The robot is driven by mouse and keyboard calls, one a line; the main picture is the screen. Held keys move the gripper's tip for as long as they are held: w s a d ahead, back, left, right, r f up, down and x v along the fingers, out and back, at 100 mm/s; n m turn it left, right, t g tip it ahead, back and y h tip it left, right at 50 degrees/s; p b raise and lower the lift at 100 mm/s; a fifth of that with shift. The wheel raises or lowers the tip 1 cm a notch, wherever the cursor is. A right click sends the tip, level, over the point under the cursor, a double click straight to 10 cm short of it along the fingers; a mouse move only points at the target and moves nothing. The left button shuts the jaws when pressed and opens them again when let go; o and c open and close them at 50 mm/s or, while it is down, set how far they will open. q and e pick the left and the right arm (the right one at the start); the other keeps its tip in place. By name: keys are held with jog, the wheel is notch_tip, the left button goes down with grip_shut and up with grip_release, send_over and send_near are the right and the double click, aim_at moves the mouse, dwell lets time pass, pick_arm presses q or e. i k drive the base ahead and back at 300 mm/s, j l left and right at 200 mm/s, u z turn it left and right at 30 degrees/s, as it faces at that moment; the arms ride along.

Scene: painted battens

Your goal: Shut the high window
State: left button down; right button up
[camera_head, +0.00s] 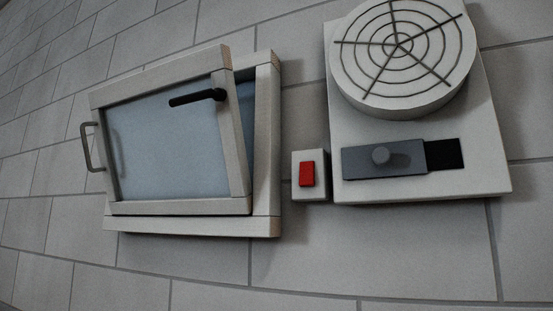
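The window (165,140) is on the tiled wall in the left half of the head view. Its sash stands ajar, tilted out from the pale fixed frame (267,150). A gap shows along the right side, where the inner pane is visible behind the sash. A black lever handle (198,97) sits at the upper right of the sash. A grey pull handle (88,147) is on its left edge. Neither of my grippers is in the head view.
Right of the window is a small box with a red switch (307,174). The wall (190,268) below is bare.

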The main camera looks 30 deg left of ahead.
aim_at(157, 158)
jog(key=u, duration=1.7)
